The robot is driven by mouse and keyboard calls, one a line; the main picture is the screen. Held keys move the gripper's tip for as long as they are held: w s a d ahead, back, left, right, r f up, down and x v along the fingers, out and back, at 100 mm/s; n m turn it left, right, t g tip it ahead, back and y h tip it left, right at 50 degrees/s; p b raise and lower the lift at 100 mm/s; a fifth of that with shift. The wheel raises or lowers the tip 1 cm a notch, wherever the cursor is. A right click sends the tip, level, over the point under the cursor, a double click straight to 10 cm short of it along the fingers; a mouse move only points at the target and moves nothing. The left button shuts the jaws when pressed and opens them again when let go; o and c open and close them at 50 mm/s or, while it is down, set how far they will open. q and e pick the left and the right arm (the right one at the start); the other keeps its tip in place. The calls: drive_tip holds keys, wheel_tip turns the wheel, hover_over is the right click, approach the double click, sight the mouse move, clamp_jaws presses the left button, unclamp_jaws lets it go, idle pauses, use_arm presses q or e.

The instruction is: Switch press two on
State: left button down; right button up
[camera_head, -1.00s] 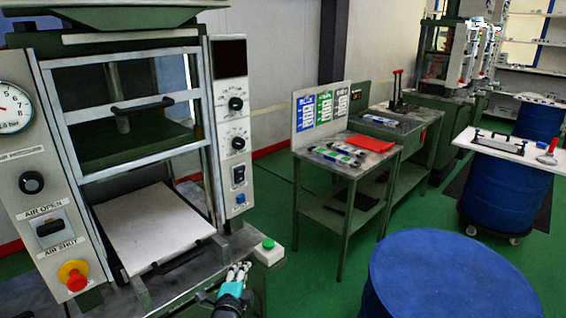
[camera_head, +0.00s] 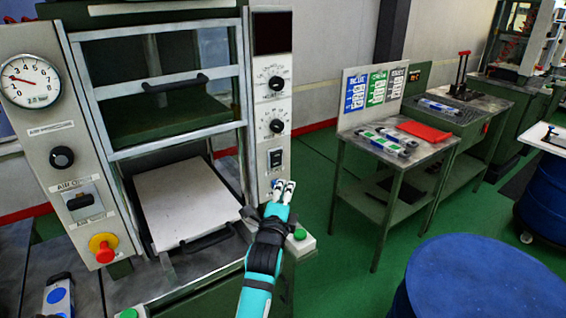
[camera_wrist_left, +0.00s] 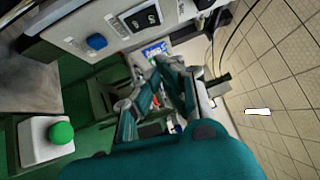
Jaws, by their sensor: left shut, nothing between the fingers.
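The press (camera_head: 147,81) stands at the left with a grey control panel (camera_head: 263,195) on its right post. The panel carries a dark display, two black knobs and a black rocker switch (camera_head: 276,158). The rocker switch also shows in the left wrist view (camera_wrist_left: 146,17), above a blue button (camera_wrist_left: 96,42). My left gripper (camera_head: 283,186) is shut and empty, just below the rocker switch and in front of the panel's lower part. It largely hides the blue button in the head view. I cannot tell whether the fingertips touch the panel. My right gripper is not in view.
A green button box (camera_head: 300,235) sits at the press table's right corner, beside my left arm. A red emergency button (camera_head: 103,247) is on the left panel. A side table (camera_head: 437,160) with tools stands right. A blue drum (camera_head: 485,280) fills the lower right.

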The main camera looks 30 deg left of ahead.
use_arm(q)
drive_tip(key=p, duration=0.1)
approach(281, 161)
drive_tip(key=w+d+r, duration=0.3)
drive_tip(key=w, duration=0.1)
drive_tip(key=a, duration=0.1)
drive_tip(key=w+a+p, duration=0.1)
drive_tip(key=a, duration=0.2)
drive_tip(key=shift+w, duration=0.35)
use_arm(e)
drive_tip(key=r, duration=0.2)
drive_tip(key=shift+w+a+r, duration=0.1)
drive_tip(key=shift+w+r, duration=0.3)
use_arm(q)
drive_tip(key=p, duration=0.1)
drive_tip(key=r+p, duration=0.1)
drive_tip(key=p, duration=0.1)
drive_tip(key=shift+w+a+r+g, duration=0.1)
drive_tip(key=shift+w+a+g, duration=0.05)
drive_tip(key=shift+a+g, duration=0.15)
drive_tip(key=shift+f+n, duration=0.3)
drive_tip(key=shift+f, duration=0.2)
drive_tip(key=shift+b, duration=0.3)
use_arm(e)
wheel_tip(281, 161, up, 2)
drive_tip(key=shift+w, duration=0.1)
